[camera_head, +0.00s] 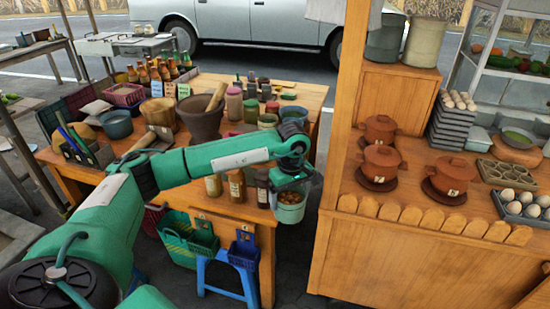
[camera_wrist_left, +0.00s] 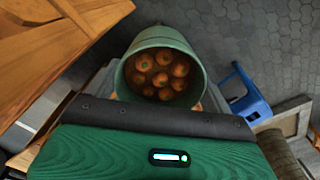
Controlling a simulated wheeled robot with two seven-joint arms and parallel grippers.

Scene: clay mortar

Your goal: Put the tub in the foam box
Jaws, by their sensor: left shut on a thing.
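The tub (camera_head: 291,212) is pale green, round and open-topped, with several orange-brown round items in it. My left gripper (camera_head: 291,186) is shut on the tub at its upper side. It holds the tub upright in the air, just off the right front corner of the wooden table. In the left wrist view the tub (camera_wrist_left: 190,50) shows from above, close against my left gripper (camera_wrist_left: 155,103), with its round contents in sight. I cannot make out a foam box in either view. My right gripper is not in view.
The wooden table (camera_head: 302,93) holds a mortar (camera_head: 200,118), bottles and jars. A wooden counter (camera_head: 385,250) with lidded clay pots (camera_head: 381,165) and egg trays stands close on the right. A paved gap separates table and counter.

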